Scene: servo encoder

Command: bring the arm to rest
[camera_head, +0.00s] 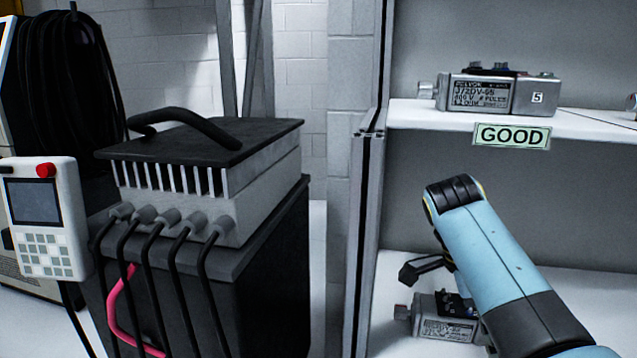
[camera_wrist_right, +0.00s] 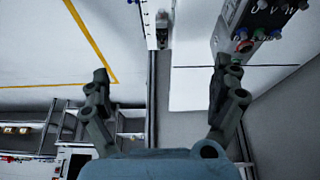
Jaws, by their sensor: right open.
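My right arm comes into the head view from the lower right as a light blue link over the lower shelf. A dark part of my right gripper (camera_head: 424,268) shows at its left, just above a grey servo encoder (camera_head: 444,326) on the lower shelf. The arm partly covers this encoder. In the right wrist view my right gripper (camera_wrist_right: 162,95) has its two fingers wide apart with nothing between them. A grey unit with coloured connectors (camera_wrist_right: 240,32) lies beyond the right finger. My left gripper is not in view.
Another encoder marked 5 (camera_head: 495,93) sits on the upper shelf (camera_head: 425,117), above a green GOOD label (camera_head: 512,135). A metal shelf post (camera_head: 365,230) stands left of the arm. A cabled box (camera_head: 205,170) and a handheld pendant (camera_head: 42,215) are at left.

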